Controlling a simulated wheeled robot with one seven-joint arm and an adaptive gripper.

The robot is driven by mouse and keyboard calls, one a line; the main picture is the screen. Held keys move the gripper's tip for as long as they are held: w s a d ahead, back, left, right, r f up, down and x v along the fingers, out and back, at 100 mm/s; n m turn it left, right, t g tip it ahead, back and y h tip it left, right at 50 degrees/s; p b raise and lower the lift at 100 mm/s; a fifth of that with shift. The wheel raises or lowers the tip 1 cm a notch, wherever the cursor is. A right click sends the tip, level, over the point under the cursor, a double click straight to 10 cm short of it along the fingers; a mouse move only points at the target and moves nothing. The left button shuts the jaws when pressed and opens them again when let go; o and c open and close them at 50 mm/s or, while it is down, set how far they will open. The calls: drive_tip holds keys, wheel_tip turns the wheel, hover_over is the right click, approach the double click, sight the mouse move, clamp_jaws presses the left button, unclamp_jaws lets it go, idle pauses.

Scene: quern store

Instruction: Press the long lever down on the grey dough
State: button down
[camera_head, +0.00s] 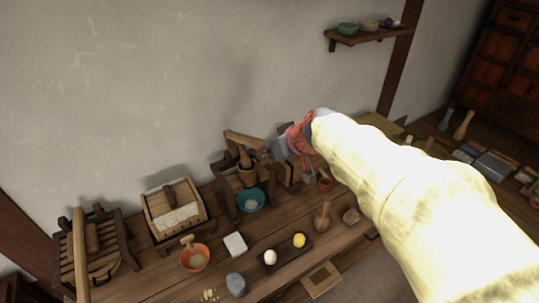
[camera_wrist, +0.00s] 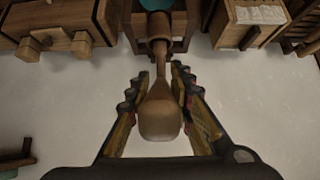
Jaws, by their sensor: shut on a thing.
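The wooden press (camera_head: 241,178) stands at the back of the table, with a teal bowl (camera_head: 250,200) under it. Its long lever (camera_head: 243,139) lies across the top, slightly tilted, and runs toward my gripper (camera_head: 266,156). In the wrist view my gripper (camera_wrist: 170,85) is shut on the lever, whose broad rounded end (camera_wrist: 160,122) sits between the fingers. The press body (camera_wrist: 158,28) is beyond the fingertips. Dough inside the press is hidden.
A wooden box (camera_head: 173,209) and a slatted wooden frame (camera_head: 92,245) stand left of the press. An orange bowl (camera_head: 195,257), a white block (camera_head: 235,244), a dark tray (camera_head: 287,255) and a pestle (camera_head: 322,217) are in front. The wall is close behind.

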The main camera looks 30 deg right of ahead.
idle(0.3)
drive_tip(key=c, duration=1.6)
unclamp_jaws()
drive_tip(key=shift+o, duration=0.2)
drive_tip(key=shift+s, duration=0.1)
drive_tip(key=v, duration=1.2)
